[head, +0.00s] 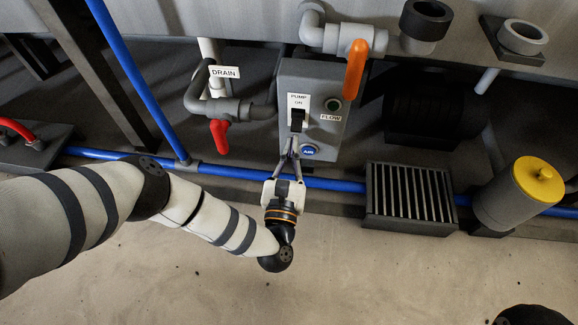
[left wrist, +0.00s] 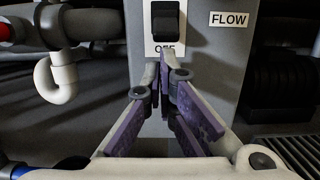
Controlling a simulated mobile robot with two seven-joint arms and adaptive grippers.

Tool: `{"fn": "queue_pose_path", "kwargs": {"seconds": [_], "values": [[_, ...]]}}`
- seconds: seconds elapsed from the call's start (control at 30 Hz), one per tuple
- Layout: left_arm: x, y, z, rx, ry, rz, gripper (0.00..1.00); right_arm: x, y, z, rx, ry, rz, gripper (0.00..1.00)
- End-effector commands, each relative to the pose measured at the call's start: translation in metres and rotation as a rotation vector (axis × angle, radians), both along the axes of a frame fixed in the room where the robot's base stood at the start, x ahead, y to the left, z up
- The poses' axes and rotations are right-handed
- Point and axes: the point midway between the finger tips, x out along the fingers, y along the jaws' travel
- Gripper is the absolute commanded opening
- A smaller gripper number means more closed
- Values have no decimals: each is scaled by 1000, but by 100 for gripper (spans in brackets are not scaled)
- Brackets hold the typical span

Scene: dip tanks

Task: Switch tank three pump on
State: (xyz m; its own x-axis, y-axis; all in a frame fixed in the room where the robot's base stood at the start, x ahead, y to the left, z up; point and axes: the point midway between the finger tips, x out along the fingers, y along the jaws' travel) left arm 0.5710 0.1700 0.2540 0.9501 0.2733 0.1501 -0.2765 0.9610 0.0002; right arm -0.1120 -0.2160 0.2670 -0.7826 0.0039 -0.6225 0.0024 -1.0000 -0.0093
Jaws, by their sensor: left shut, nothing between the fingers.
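The grey pump control box (head: 322,85) stands in the middle of the head view. Its black rocker switch (head: 297,120) sits on a white plate marked PUMP and ON; the switch also shows in the left wrist view (left wrist: 165,20), with OFF below it, partly covered by my fingertips. I cannot tell which way the rocker is tipped. My left gripper (head: 291,143) is shut and empty, its tips just below the switch; in the left wrist view the closed fingers (left wrist: 164,62) point up at it. Contact cannot be told. My right gripper is not in view.
A red-handled drain valve (head: 219,135) is left, an orange valve handle (head: 356,68) above. A blue pipe (head: 335,185) runs below. A slatted grey unit (head: 410,198) stands right.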

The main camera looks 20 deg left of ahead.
Motion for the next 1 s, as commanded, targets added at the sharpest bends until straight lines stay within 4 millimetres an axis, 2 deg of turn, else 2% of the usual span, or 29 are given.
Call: {"fn": "queue_pose_path", "kwargs": {"seconds": [0.1, 0.23, 0.57, 1.0], "values": [[12, 3, 1, 0, -1, 1, 0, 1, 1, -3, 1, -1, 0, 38], [16, 5, 2, 0, 1, 0, 0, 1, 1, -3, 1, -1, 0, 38], [16, 5, 3, -2, 8, 0, 0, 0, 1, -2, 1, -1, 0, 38], [12, 4, 8, -47, 157, 0, 0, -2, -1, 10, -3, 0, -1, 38]]}}
